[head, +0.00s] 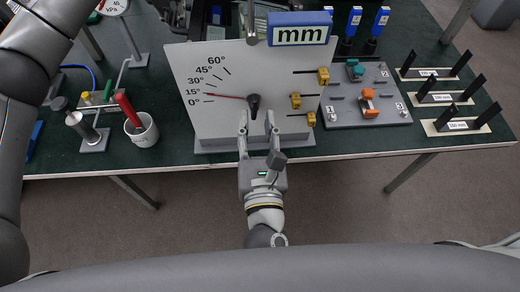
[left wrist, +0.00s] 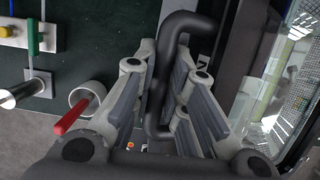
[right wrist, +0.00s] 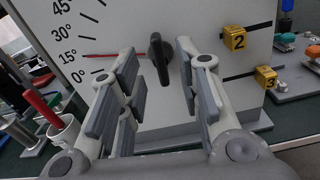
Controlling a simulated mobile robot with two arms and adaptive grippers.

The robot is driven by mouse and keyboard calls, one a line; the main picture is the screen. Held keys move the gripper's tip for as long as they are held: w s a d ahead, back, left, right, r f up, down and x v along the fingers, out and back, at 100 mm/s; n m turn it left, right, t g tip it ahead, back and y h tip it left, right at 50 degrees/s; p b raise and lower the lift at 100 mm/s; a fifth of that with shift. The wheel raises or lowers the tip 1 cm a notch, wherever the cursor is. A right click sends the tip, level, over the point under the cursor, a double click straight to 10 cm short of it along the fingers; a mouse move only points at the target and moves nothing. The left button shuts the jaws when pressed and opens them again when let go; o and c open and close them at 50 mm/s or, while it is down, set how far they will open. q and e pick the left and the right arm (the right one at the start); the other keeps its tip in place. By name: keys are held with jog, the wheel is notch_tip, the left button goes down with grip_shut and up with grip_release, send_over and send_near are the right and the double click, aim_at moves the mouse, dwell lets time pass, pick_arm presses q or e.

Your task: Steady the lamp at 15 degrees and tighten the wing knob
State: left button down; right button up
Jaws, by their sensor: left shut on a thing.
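The pale dial plate (head: 228,72) stands at the table's front edge with angle marks. Its red needle (head: 225,96) lies at about the 15° mark; the right wrist view also shows the needle (right wrist: 110,55). The black wing knob (right wrist: 158,58) is at the needle's pivot. My right gripper (head: 257,120) is open, its fingers on either side of and just below the knob, apart from it. My left gripper (left wrist: 168,85) is shut on the lamp's black handle (left wrist: 183,24). The lamp's glass face (left wrist: 285,80) is beside it. In the head view most of the lamp is cut off at the top.
A white cup with a red-handled tool (head: 141,130) stands left of the plate. Yellow numbered tags (head: 323,75) sit at the plate's right side. A grey board with coloured clamps (head: 365,105) and black-pegged racks (head: 462,123) are further right. The floor in front is clear.

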pick_arm(q)
jog(key=shift+a+r, duration=0.1)
pick_arm(e)
jog(key=s, duration=0.7)
jog(key=shift+s, duration=0.25)
pick_arm(q)
jog(key=c, duration=1.6)
grip_release()
jog(key=shift+c, duration=0.2)
pick_arm(e)
jog(key=shift+r, duration=0.1)
